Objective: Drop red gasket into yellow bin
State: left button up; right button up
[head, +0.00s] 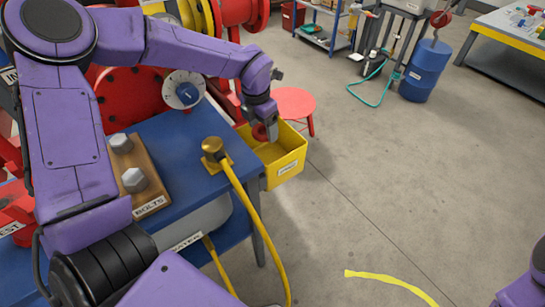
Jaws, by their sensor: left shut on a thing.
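The red gasket (260,132) is a small red ring at the tips of my left gripper (268,131). The gripper is shut on it and points down. It is over the yellow bin (285,170), near the bin's back left part; I cannot tell the exact height of the gasket against the rim. The bin is an open box with a white label on its front, beside the blue table's right edge. The gripper hides part of the gasket and the bin's inside. My right gripper is not in view.
The blue table (188,135) carries a wooden board with two grey bolts (133,180) and a brass fitting (214,152) with a yellow hose (250,215). A red stool (293,102) stands behind the bin. A blue drum (426,70) stands farther back. The floor at right is mostly clear.

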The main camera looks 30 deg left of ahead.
pick_arm(q)
jog(key=o, duration=1.1)
jog(key=shift+r, duration=0.1)
jog(key=shift+c, duration=0.2)
notch_tip(320, 180, up, 10)
jog(key=s, duration=0.1)
jog(key=shift+s+a+r, duration=0.15)
jog(key=shift+r, duration=0.1)
